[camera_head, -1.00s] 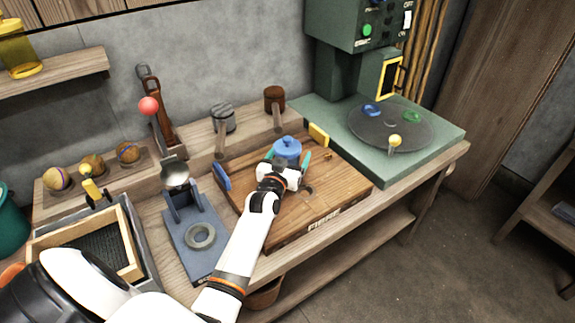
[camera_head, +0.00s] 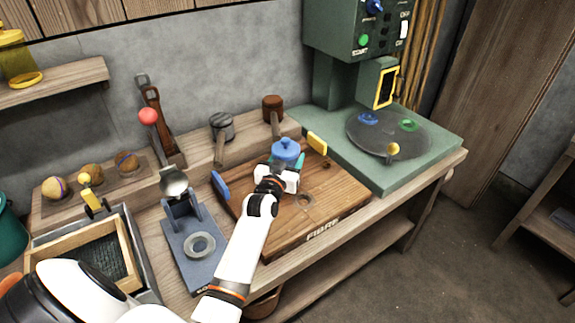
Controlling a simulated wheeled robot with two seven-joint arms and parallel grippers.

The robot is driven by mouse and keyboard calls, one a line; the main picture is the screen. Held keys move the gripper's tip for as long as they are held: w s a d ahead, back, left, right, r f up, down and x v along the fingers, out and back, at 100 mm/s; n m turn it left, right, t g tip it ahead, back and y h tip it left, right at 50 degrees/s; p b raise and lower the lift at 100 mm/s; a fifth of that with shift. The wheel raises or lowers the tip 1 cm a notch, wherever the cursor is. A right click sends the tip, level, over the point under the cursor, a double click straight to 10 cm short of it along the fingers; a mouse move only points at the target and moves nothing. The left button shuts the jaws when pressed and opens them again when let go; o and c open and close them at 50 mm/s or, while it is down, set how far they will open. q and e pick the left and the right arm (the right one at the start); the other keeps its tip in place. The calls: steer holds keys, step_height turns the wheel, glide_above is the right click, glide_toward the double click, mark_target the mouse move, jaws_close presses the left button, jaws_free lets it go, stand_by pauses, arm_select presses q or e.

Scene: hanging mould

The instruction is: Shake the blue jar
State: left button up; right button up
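The blue jar (camera_head: 286,151), with a knobbed lid, is above the far part of the wooden board marked FIBRE (camera_head: 335,205). My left gripper (camera_head: 285,165) has its teal fingers on either side of the jar and appears shut on it. The hand hides the jar's lower part, so I cannot tell how far its base is from the board. My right gripper is not in view.
A yellow clip (camera_head: 317,144) and a blue clip (camera_head: 220,185) stand at the board's edges. A green machine (camera_head: 400,160) with a round plate is to the right. A blue-grey stand (camera_head: 195,245) and wooden tray (camera_head: 60,245) are at left.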

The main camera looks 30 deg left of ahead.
arm_select(q)
step_height(320, 180, up, 8)
steer(key=shift+d+r+p, duration=0.1)
steer(key=shift+d+p, duration=0.05)
steer(key=shift+p, duration=0.6)
steer(key=s+d+r+p, duration=0.2)
steer(key=d+r+p, duration=0.3)
steer(key=r+p, duration=0.2)
steer(key=p, duration=0.2)
steer(key=shift+s+d+r+p, duration=0.15)
steer(key=shift+r+p, duration=0.15)
steer(key=shift+p, duration=0.05)
step_height(320, 180, up, 7)
steer(key=p, duration=0.7)
